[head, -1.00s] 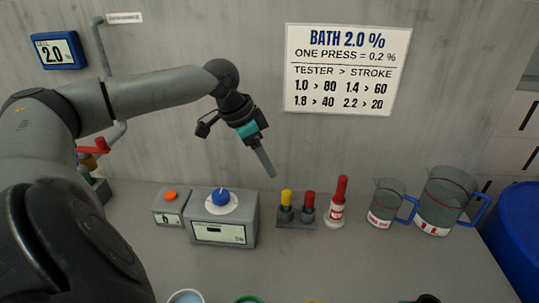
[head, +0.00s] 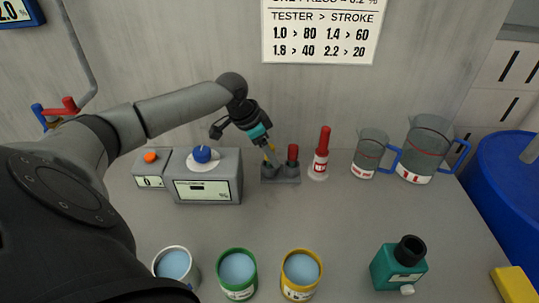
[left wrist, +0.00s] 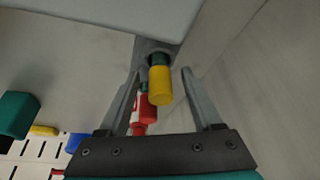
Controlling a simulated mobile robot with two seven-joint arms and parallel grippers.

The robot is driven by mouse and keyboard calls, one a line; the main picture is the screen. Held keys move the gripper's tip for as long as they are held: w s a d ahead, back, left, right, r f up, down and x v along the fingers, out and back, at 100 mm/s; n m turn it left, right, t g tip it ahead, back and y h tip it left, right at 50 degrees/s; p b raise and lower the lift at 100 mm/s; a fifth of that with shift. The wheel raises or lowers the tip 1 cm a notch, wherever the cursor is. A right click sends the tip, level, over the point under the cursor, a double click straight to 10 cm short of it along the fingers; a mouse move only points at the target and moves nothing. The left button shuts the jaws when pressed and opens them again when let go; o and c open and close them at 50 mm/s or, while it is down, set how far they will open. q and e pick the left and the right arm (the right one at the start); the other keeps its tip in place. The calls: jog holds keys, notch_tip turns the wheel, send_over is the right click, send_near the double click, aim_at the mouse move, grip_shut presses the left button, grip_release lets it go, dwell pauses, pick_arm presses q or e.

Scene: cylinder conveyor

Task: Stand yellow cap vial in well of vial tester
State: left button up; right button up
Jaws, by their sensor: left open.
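The yellow cap vial (left wrist: 160,85) stands in a small grey two-place rack (head: 281,180); in the head view its yellow cap (head: 268,156) is mostly hidden behind my finger. My left gripper (head: 271,160) is at the rack. In the left wrist view its fingers (left wrist: 163,72) are open on either side of the yellow cap, with gaps showing. A red-capped vial (head: 293,154) stands beside it in the rack. My right gripper is not in view.
A grey box with a blue knob (head: 202,154) and a smaller orange-button box (head: 150,157) stand left of the rack. A red-topped bottle (head: 320,155) and jugs (head: 416,150) stand right. Open cans (head: 238,270) and a green bottle (head: 398,265) line the front.

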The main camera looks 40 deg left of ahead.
pick_arm(q)
jog(key=shift+w+f, duration=0.15)
jog(key=shift+f, duration=0.1)
jog(key=shift+c, duration=0.3)
grip_shut()
dwell(0.6)
